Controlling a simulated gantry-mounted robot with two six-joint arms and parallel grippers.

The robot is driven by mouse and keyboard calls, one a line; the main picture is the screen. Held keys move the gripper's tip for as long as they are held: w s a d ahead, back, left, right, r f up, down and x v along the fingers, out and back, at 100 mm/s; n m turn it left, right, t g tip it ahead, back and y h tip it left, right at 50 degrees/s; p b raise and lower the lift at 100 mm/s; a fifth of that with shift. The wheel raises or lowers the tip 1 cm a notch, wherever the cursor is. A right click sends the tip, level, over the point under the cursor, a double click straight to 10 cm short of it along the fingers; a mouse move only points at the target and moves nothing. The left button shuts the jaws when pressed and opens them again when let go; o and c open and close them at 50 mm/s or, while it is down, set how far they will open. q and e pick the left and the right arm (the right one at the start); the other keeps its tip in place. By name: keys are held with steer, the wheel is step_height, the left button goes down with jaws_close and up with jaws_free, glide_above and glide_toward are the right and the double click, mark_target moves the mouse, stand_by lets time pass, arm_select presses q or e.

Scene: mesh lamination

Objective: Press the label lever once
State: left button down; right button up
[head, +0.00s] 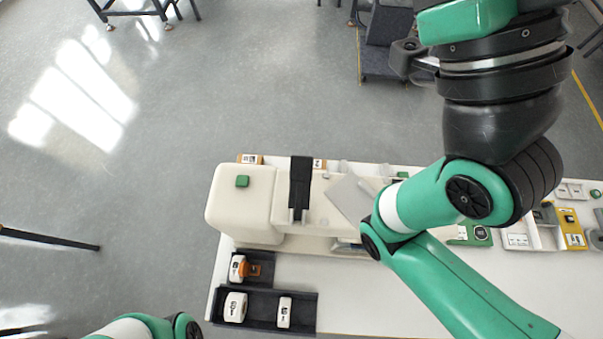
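A cream machine (243,212) stands on the white table. It has a green button (242,181) on its left top. A black upright bar (300,176) with a pale metal end rises from its middle; it looks like the lever, but I cannot tell for certain. A pale tilted plate (350,197) is to the right of the bar, partly behind my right arm. Green and white links of my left arm show at the bottom left edge. My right arm fills the right side. Neither gripper's fingers can be made out.
A black tray (306,326) at the table's front left holds white labelled blocks (235,307). Above it, a smaller black tray (263,282) holds an orange and white item (250,269). Small devices and a yellow panel (571,229) stand at the right. The table's front middle is clear.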

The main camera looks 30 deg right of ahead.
jaws_close()
stand_by(1.4)
